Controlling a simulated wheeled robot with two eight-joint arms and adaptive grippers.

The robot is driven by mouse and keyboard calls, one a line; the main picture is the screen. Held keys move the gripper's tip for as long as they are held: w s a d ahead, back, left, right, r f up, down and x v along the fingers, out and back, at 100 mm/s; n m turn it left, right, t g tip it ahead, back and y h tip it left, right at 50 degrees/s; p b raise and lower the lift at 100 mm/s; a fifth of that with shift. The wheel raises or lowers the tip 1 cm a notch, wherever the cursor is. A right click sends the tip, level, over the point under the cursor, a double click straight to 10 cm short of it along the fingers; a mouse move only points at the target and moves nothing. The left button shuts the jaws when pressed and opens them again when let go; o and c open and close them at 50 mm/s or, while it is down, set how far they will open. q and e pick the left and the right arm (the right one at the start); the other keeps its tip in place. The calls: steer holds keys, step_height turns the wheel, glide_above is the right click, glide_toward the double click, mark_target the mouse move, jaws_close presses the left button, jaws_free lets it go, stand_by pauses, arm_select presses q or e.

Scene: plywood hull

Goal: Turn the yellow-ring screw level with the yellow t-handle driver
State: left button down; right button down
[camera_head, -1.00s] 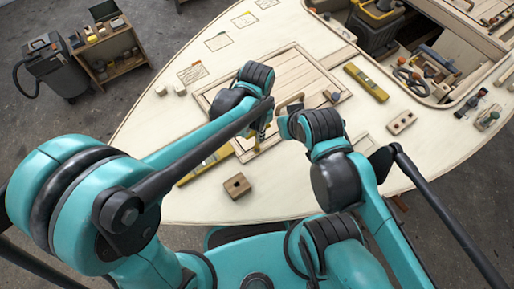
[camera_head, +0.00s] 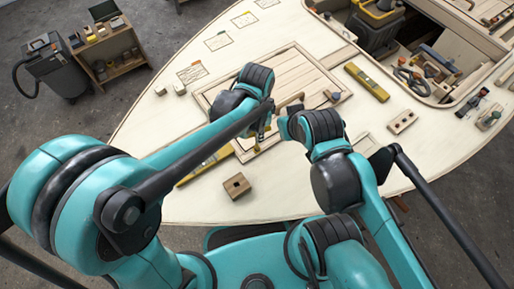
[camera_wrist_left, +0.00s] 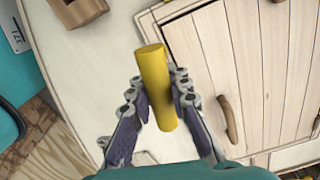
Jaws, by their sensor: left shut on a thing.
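My left gripper (camera_wrist_left: 160,88) is shut on the yellow t-handle driver (camera_wrist_left: 157,85), with a finger on each side of its thick yellow bar. In the head view the left gripper (camera_head: 260,128) is over the near left part of the framed hatch panel, and a little of the yellow driver (camera_head: 257,143) shows below it. The driver's lower end and the yellow-ring screw are hidden or cannot be made out. My right gripper (camera_head: 284,126) is close to the right of the left one; its fingers are not clear.
The slatted hatch panel (camera_head: 290,72) has a curved wooden handle (camera_wrist_left: 228,120). A yellow level (camera_head: 367,82) lies right of it, and another long yellow bar (camera_head: 205,165) lies partly behind my left arm. A wooden block with a hole (camera_head: 236,186) sits near the front edge.

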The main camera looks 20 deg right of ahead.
arm_select(q)
steer(key=m, duration=0.3)
steer(key=m, duration=0.3)
steer(key=shift+m, duration=1.1)
